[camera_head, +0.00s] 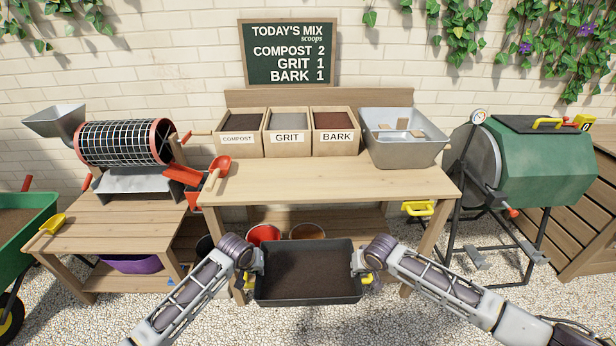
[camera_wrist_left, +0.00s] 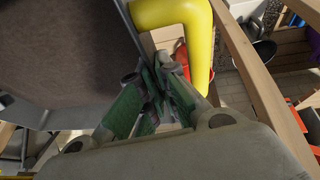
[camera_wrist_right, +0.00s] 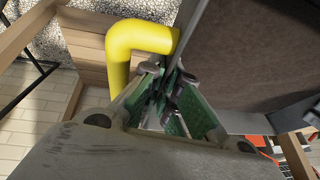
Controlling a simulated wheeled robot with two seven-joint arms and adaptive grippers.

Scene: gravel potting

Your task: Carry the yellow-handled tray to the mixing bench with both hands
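The tray (camera_head: 256,297) is dark grey, filled with brown soil, and looks level. It hangs over the gravel in front of the mixing bench (camera_head: 300,180), lower than its top. My left gripper (camera_head: 258,262) is at the tray's left end, shut at the yellow left handle (camera_wrist_left: 205,45). My right gripper (camera_head: 356,262) is at the right end, shut at the yellow right handle (camera_wrist_right: 120,60). In the wrist views the fingers are close together beside each handle and hide part of it, so the exact contact is hidden. The tray's wall also shows in the right wrist view (camera_wrist_right: 190,35).
Compost (camera_head: 237,145), grit (camera_head: 288,147) and bark (camera_head: 337,147) boxes and a grey tub (camera_head: 404,155) line the bench's back. A red scoop (camera_head: 215,172) lies at its left. The middle and front of the top are clear. A green drum (camera_head: 535,165) stands right.

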